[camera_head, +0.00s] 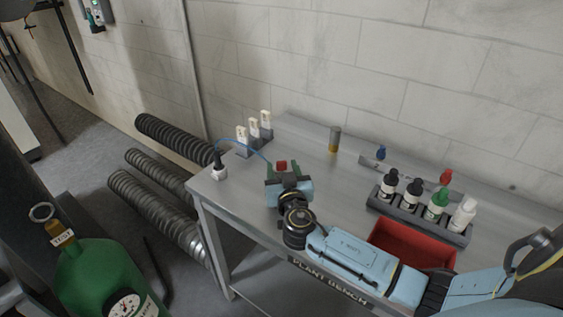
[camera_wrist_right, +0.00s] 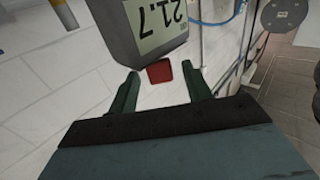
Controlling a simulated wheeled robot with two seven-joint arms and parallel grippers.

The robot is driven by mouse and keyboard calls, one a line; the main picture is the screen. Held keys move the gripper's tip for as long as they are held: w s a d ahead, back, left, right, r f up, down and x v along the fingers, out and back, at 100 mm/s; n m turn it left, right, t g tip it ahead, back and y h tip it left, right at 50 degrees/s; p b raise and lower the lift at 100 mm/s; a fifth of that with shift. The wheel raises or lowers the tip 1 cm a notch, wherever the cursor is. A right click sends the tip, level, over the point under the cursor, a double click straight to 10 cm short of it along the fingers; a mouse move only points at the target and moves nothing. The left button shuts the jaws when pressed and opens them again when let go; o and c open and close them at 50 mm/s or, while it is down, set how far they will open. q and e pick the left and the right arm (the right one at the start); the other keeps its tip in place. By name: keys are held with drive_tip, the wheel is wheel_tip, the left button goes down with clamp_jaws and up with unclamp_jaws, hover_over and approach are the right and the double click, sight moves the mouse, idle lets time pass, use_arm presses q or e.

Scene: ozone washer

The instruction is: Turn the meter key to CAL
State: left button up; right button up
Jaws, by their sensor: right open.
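The meter (camera_wrist_right: 160,28) is a grey box with a display reading 21.7, at the top of the right wrist view. A small red piece, seemingly the meter key (camera_wrist_right: 159,73), shows just below it; it also shows in the head view (camera_head: 281,165). I cannot read its position or any CAL mark. My right gripper (camera_head: 282,171) is over the bench's left part. Its green fingers are open, one on each side of the red piece in the right wrist view (camera_wrist_right: 160,84), with gaps on both sides. The meter body is not clear in the head view. My left gripper is not in view.
On the bench (camera_head: 315,178), a probe (camera_head: 219,172) with a blue cable stands at the left corner, near several white-topped pieces (camera_head: 253,130). A bottle rack (camera_head: 405,212) and red tray (camera_head: 405,240) are right. A green cylinder (camera_head: 100,272) stands lower left.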

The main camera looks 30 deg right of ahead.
drive_tip(key=shift+x, duration=1.05)
